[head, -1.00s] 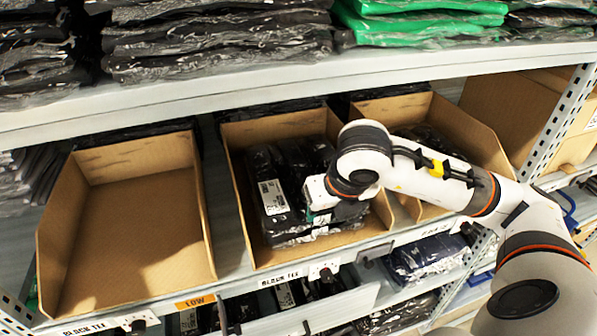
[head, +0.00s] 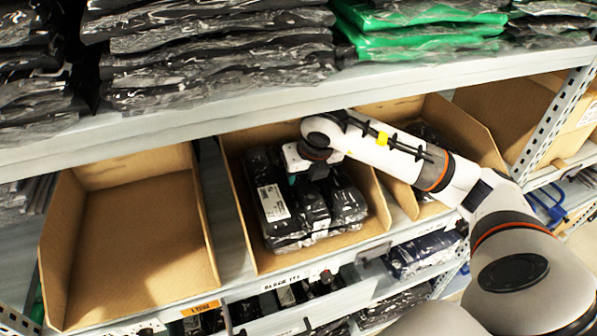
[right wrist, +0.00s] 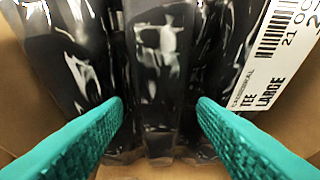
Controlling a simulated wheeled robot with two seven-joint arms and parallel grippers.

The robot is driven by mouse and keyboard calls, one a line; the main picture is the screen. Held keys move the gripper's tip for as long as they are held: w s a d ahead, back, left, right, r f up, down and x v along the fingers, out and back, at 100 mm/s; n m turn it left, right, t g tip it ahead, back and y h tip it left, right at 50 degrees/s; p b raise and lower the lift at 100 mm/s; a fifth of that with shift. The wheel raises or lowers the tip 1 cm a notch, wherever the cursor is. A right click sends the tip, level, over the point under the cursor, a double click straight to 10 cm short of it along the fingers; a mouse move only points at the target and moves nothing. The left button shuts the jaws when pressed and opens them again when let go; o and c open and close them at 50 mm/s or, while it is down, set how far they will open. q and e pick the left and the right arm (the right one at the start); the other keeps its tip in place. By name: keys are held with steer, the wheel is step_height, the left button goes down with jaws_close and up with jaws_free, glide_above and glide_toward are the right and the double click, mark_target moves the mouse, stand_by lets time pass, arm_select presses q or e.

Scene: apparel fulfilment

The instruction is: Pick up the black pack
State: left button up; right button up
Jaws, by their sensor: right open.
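Several black packs in clear, shiny plastic stand side by side in the middle cardboard bin (head: 375,222). The left black pack (head: 262,202) carries a white label with a barcode. In the right wrist view, the black packs fill the middle; a middle pack (right wrist: 160,75) lies between my fingers, and the white label (right wrist: 275,60) reads "TEE LARGE". My right gripper (head: 293,179) is over the packs inside the bin. Its teal fingers (right wrist: 160,103) are open and spread to either side of the middle pack; contact cannot be told. My left gripper is not in view.
An empty cardboard bin (head: 140,230) stands on the left, and another bin (head: 455,125) with black packs on the right. A shelf edge (head: 250,97) with stacked black and green packs hangs close above. A shelf upright (head: 555,125) stands at the right.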

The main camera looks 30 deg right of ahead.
mark_target(299, 177)
steer(key=shift+w+d+r, duration=0.1)
steer(key=shift+w, duration=0.25)
steer(key=shift+w+d+r+p, duration=0.1)
steer(key=shift+w+d+p, duration=0.05)
steer(key=shift+w+p, duration=0.4)
steer(key=shift+w+d+r+p, duration=0.15)
steer(key=shift+w+p, duration=0.25)
steer(key=shift+w, duration=0.2)
steer(key=p+x, duration=0.1)
steer(key=x, duration=0.1)
steer(key=shift+w+f, duration=0.1)
steer(key=shift+f, duration=0.25)
steer(key=shift+w+f, duration=0.1)
steer(key=shift+f, duration=0.35)
steer(key=shift+c, duration=0.4)
steer(key=c, duration=0.8)
steer(key=shift+r, duration=0.15)
